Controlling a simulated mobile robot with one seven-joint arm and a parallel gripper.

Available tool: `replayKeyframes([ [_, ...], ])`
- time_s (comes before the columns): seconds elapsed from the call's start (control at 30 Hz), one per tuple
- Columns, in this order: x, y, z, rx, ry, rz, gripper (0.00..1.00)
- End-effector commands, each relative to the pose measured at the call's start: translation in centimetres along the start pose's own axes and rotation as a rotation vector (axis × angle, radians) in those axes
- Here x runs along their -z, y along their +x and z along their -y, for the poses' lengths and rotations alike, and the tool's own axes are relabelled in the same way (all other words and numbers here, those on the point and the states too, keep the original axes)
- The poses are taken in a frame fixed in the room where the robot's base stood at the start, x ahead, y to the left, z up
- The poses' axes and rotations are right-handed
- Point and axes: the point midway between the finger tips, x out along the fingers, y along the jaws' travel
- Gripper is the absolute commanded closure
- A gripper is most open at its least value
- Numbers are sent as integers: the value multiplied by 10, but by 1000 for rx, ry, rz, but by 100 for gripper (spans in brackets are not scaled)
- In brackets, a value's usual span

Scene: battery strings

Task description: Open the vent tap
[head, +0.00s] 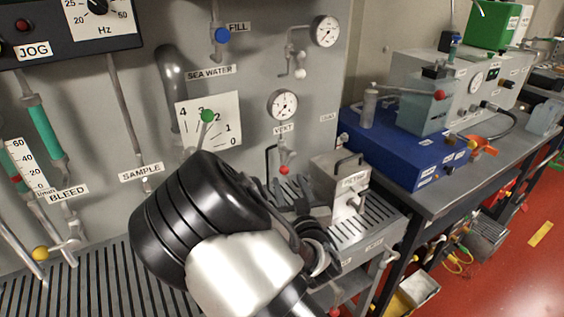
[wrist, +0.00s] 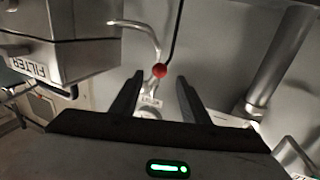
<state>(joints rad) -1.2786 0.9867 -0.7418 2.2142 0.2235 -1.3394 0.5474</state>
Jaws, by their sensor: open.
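The vent tap is a small tap with a red ball knob (head: 284,170) on the grey panel, below a gauge and the label reading VENT (head: 284,130). In the wrist view the red knob (wrist: 160,70) shows between and just beyond the two fingertips. My gripper (head: 289,184) is open and empty, close below the knob in the head view. The wrist view also shows my gripper (wrist: 160,82) with its fingers on either side of the knob. I cannot tell whether the fingers touch it. My arm hides part of the panel below.
A grey box labelled FILTER (head: 338,188) stands right of my gripper and fills the left of the wrist view (wrist: 65,60). A pressure gauge (head: 283,104) sits above the tap. A green-knobbed lever with a numbered scale (head: 222,122) is left. A blue unit (head: 400,150) stands on the right bench.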

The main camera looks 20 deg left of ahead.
Motion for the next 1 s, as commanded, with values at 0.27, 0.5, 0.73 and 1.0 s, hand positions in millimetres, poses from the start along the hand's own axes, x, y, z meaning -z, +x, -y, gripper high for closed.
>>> replayKeyframes([
  [0.27,-1,62,0,2,-2,0,58],
  [0.5,-1,98,-1,0,-2,0,58],
  [0.73,-1,108,0,-1,0,2,58],
  [1.0,-1,108,0,-1,0,1,68],
])
